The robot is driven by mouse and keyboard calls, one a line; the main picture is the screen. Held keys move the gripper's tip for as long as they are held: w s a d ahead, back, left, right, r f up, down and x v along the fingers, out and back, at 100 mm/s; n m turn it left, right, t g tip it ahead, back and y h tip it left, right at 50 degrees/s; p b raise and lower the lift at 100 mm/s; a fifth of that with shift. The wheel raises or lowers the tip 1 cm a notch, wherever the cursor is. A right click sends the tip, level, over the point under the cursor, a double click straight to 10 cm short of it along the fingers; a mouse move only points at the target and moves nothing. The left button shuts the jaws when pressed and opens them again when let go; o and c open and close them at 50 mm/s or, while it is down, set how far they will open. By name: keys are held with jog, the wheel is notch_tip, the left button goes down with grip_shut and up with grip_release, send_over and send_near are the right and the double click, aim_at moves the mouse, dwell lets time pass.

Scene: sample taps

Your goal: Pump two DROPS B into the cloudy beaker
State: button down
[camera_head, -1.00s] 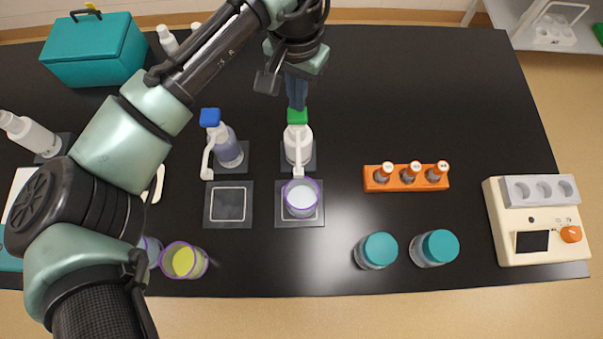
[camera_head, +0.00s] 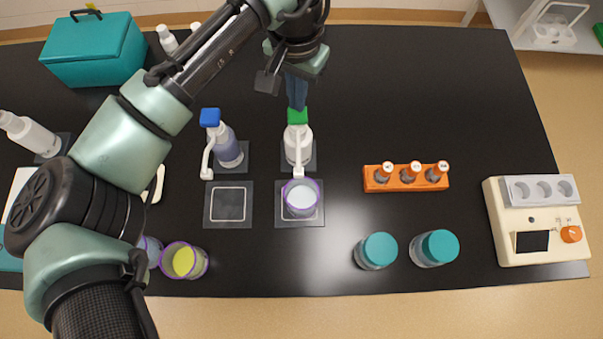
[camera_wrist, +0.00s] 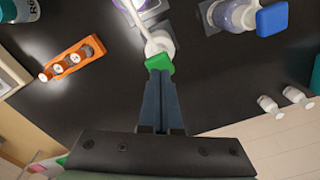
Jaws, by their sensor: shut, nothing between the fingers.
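A white pump bottle with a green head (camera_head: 298,117) stands on a dark pad, its spout pointing towards the front. A beaker with a purple rim and pale, cloudy contents (camera_head: 300,197) sits on the square pad under that spout. My gripper (camera_head: 297,100) is shut, its fingertips at the green head, seemingly touching it from above. In the wrist view the shut fingers (camera_wrist: 160,78) end at the green head (camera_wrist: 159,63). A second pump bottle with a blue head (camera_head: 210,117) stands to the left. I cannot read the bottle labels.
An empty square pad (camera_head: 228,204) lies left of the beaker. An orange rack (camera_head: 406,179) with small vials, two teal-lidded jars (camera_head: 377,251) and a cream device (camera_head: 537,225) stand to the right. Yellow-filled (camera_head: 186,261) and bluish beakers stand front left, near my arm.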

dwell(0.4)
jog(key=shift+f+b, duration=0.7)
jog(key=shift+f, duration=0.85)
jog(key=shift+r, duration=0.2)
jog(key=shift+r+p, duration=1.35)
jog(key=shift+p, duration=0.1)
jog(key=shift+f, duration=0.15)
